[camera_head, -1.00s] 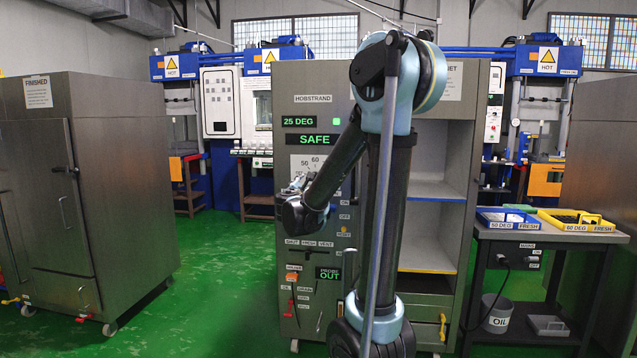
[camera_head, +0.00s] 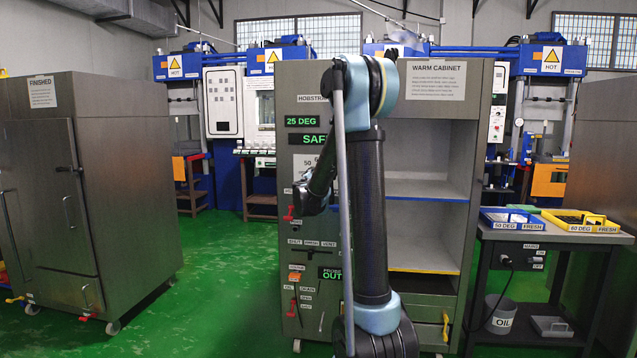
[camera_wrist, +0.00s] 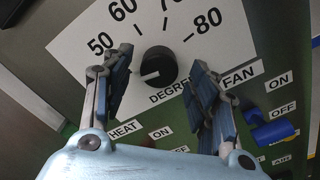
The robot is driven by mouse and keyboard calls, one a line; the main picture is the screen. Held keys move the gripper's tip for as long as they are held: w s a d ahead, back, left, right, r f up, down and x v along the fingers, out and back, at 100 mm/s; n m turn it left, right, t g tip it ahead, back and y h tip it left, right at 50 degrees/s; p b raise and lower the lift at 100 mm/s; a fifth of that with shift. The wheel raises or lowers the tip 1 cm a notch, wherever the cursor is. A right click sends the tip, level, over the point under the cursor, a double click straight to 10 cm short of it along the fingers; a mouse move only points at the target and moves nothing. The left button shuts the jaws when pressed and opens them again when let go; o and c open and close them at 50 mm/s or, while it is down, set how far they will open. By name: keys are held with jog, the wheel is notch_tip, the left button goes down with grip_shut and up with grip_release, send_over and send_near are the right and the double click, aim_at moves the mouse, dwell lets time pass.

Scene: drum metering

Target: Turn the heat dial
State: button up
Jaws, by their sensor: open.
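The heat dial (camera_wrist: 158,66) is a round black knob on a white scale plate (camera_wrist: 90,45) marked 50, 60 and 80 degrees, in the wrist view. A light pointer mark on the knob points to the lower left. My gripper (camera_wrist: 160,80) is open, with one finger left of the knob and the other to its right; I cannot tell whether either touches it. In the head view my gripper (camera_head: 308,200) is small and dark in front of the cabinet panel (camera_head: 300,165), and my arm hides the dial. The cabinet displays read 25 DEG and, partly hidden, SAFE.
Below the dial are labels HEAT, FAN, ON and OFF, and a blue switch (camera_wrist: 273,132) at the right. A red handle (camera_head: 289,213) is on the panel's left side. Open shelves (camera_head: 425,188) are right of my arm. A cart (camera_head: 550,238) with trays stands farther right.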

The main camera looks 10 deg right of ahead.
jog(key=shift+w+d, duration=0.25)
jog(key=shift+w, duration=0.4)
jog(key=shift+c, duration=0.6)
jog(key=c, duration=0.9)
jog(key=shift+o, duration=0.2)
jog(key=shift+s+d, duration=0.15)
jog(key=shift+d, duration=0.3)
jog(key=shift+a, duration=0.3)
jog(key=shift+c, duration=0.2)
jog(key=shift+a+m, duration=0.1)
jog(key=shift+m, duration=0.2)
jog(key=shift+c, duration=0.2)
jog(key=shift+m, duration=3.6)
